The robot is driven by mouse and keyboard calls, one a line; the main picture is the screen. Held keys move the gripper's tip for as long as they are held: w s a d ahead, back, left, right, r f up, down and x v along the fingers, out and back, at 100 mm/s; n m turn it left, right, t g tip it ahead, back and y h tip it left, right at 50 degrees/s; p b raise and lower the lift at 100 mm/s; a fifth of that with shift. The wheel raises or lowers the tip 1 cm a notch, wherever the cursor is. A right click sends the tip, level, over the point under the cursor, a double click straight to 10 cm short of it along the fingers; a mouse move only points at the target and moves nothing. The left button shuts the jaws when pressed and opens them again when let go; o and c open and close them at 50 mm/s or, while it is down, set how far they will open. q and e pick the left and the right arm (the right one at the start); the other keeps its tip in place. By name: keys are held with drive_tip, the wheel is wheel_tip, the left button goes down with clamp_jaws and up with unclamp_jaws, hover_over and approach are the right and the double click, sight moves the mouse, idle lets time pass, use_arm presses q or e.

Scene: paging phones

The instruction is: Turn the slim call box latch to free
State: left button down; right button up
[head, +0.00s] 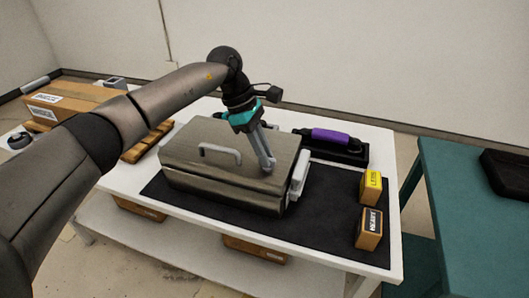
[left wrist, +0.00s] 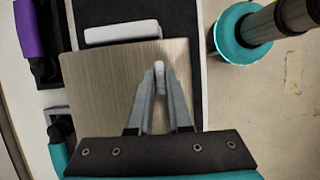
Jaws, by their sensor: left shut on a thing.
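A brushed-metal box (head: 200,178), which I take to be the slim call box, lies on a black mat. It has a light grey handle (head: 220,153) on its top and a pale grey part (head: 299,172) on its right end. My left gripper (head: 269,163) reaches down onto the right part of the box top. In the left wrist view its fingers (left wrist: 159,78) are closed together around a slim light grey piece (left wrist: 159,72) over the metal top (left wrist: 100,85). This looks like the latch, but the fingers hide most of it and its setting cannot be read. My right gripper is not in view.
Behind the box is a black cradle with a purple handset (head: 332,136). Two small labelled blocks, one yellow-topped (head: 370,187) and one brown (head: 369,228), stand at the mat's right. A carton (head: 72,100) is at left. A teal table (head: 455,190) stands at right.

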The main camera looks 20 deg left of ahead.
use_arm(q)
drive_tip(key=c, duration=0.8)
unclamp_jaws()
drive_tip(key=shift+c, duration=0.2)
drive_tip(key=shift+r, duration=0.1)
drive_tip(key=p+v, duration=0.1)
drive_tip(key=v, duration=1.4)
drive_tip(key=shift+p, duration=0.35)
drive_tip(key=shift+s+a, duration=0.1)
